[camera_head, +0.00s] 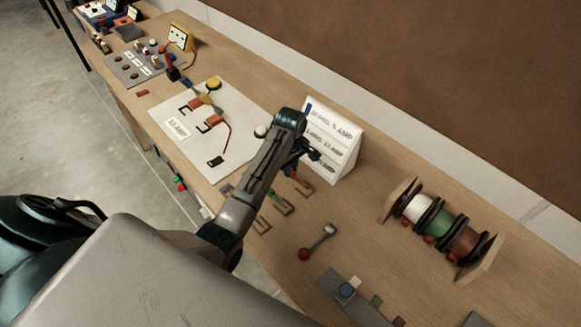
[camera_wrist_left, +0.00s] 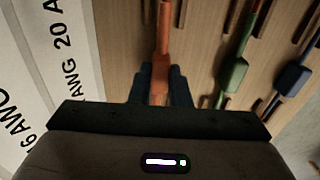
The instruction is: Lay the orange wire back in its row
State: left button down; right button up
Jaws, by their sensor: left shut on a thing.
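The orange wire (camera_wrist_left: 162,60) runs up the middle of the left wrist view, with a thicker part between my left gripper's fingers (camera_wrist_left: 160,88). That gripper is shut on it. In the head view my left gripper (camera_head: 308,152) is beside the white sign, low over the bench, and part of the orange wire (camera_head: 297,178) shows just below it. The wire's far end lies between two small wooden pieces; I cannot tell if it rests on them. The green wire (camera_wrist_left: 235,75) and the blue wire (camera_wrist_left: 291,78) lie to its right. My right gripper is not in view.
A white lettered sign (camera_head: 333,140) stands close beside my left gripper. A spool rack (camera_head: 440,225) stands to the right. A red-knobbed lever (camera_head: 318,242) is nearer the front. A white board with parts (camera_head: 240,125) lies to the left.

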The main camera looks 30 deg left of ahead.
pick_arm(q)
jog(key=shift+f, duration=0.5)
jog(key=shift+f, duration=0.1)
dwell(0.3)
jog(key=c, duration=1.3)
grip_release()
